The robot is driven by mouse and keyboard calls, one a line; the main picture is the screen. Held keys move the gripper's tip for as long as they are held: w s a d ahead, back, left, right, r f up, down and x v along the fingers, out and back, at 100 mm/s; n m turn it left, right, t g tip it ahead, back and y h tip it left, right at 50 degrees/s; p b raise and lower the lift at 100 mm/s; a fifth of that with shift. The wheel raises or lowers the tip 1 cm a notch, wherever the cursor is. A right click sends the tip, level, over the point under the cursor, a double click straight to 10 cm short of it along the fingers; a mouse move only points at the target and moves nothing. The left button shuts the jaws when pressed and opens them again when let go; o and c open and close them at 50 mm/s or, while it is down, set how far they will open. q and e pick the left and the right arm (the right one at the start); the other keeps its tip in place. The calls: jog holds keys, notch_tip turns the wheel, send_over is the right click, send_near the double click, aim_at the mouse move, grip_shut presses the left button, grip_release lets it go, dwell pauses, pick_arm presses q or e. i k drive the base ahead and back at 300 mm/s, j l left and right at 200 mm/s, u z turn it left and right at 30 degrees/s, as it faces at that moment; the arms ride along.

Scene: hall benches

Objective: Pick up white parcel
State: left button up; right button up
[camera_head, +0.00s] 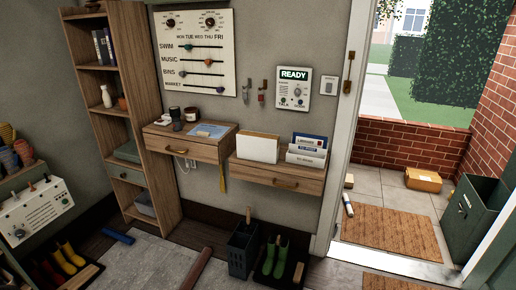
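No plain white box-shaped parcel is clear to me. A white roll-like thing (347,203), small in the picture, lies on the porch tiles just outside the doorway, at the left edge of the brown doormat (390,231). A white upright block or folder (258,149) stands on the right wall shelf (276,178). I cannot tell which white thing is the parcel. Neither of my grippers is in view.
A green bin (472,217) stands at the porch's right. A dark umbrella stand (242,250) and a tray with green boots (275,258) sit left of the doorway. A red-brown roll (195,269) and blue roll (118,236) lie on the floor.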

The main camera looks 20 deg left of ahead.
aim_at(256, 146)
jog(key=i+l+u, duration=0.15)
jog(key=i, duration=0.3)
jog(key=i+l+u, duration=0.15)
jog(key=i, duration=0.3)
jog(key=i+l+u, duration=0.2)
jog(key=i, duration=0.25)
jog(key=i+l+u, duration=0.15)
jog(key=i+l, duration=0.15)
jog(key=i, duration=0.1)
